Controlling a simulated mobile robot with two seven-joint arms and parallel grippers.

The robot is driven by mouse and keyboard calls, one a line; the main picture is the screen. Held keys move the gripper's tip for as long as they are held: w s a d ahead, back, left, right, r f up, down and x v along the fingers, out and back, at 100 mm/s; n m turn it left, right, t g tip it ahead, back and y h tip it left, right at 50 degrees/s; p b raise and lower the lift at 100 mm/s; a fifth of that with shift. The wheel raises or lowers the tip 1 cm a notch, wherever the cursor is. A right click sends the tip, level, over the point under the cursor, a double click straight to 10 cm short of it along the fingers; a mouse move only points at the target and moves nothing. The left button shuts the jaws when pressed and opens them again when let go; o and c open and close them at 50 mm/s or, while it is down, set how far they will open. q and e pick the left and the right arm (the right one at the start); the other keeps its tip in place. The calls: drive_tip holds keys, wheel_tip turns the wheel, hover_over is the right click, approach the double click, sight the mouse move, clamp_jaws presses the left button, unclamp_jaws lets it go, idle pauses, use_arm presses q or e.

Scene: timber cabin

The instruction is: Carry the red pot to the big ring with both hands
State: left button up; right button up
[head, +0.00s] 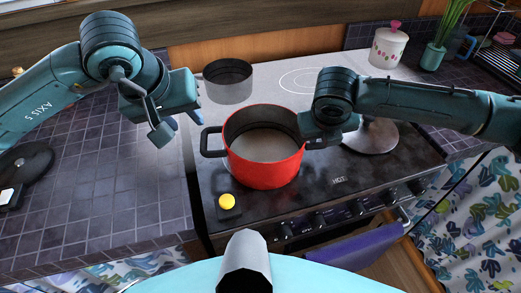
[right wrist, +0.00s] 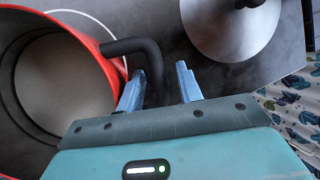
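The red pot (head: 265,165) stands upright and uncovered on the front left of the dark hob, with a black handle on its left (head: 211,142). Its right handle (right wrist: 150,62) shows in the right wrist view, between the two blue fingers of my right gripper (right wrist: 160,88), which are apart with a gap beside the handle. My left gripper (head: 187,118) is up and left of the left handle, apart from it; its fingers look spread and empty. The big ring (head: 312,80), a white outline, is at the back right of the hob, partly behind my right arm.
A grey pot (head: 228,88) stands at the back left of the hob. A shiny round lid (head: 370,140) lies right of the red pot, also in the right wrist view (right wrist: 232,42). A yellow ball-like thing (head: 227,202) sits at the front left. A white canister (head: 388,48) stands behind.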

drive_tip(key=shift+r, duration=0.1)
drive_tip(key=shift+s+a+r, duration=0.1)
drive_tip(key=shift+r, duration=0.15)
use_arm(q)
drive_tip(key=shift+s+a+r, duration=0.1)
drive_tip(key=shift+s+r, duration=0.05)
drive_tip(key=shift+r, duration=0.2)
use_arm(e)
drive_tip(key=v, duration=1.1)
drive_tip(key=shift+s+r, duration=0.1)
